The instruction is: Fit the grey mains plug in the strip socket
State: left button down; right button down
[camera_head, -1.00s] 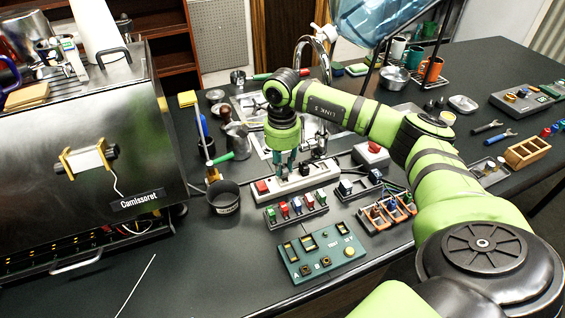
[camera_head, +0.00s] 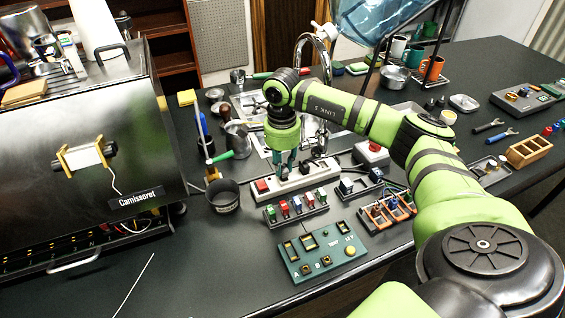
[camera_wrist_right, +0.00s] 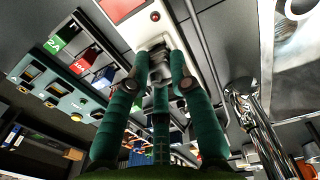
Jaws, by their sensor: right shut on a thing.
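The white socket strip (camera_head: 318,181) lies on the dark bench, with a red switch at its left end and a black plug (camera_head: 306,167) in it. My right gripper (camera_head: 286,170) points down over the strip, between the switch and the black plug. In the right wrist view my gripper (camera_wrist_right: 160,68) has its teal fingers shut on the grey mains plug (camera_wrist_right: 160,72), at the white strip (camera_wrist_right: 150,28). The fingers hide most of the plug, and I cannot tell whether its pins are in a socket. My left gripper is not in view.
A row of coloured plug-like blocks (camera_head: 297,207) and a green panel (camera_head: 320,253) lie in front of the strip. A dark cup (camera_head: 223,196) stands to its left. A grey box with a red button (camera_head: 371,154) stands behind right.

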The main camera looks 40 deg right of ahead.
jog(key=shift+f+b, duration=0.35)
jog(key=shift+b, duration=0.15)
dwell(1.0)
jog(key=c, duration=1)
grip_release()
jog(key=shift+r, duration=0.1)
notch_tip(320, 180, up, 12)
jog(key=shift+f, duration=0.1)
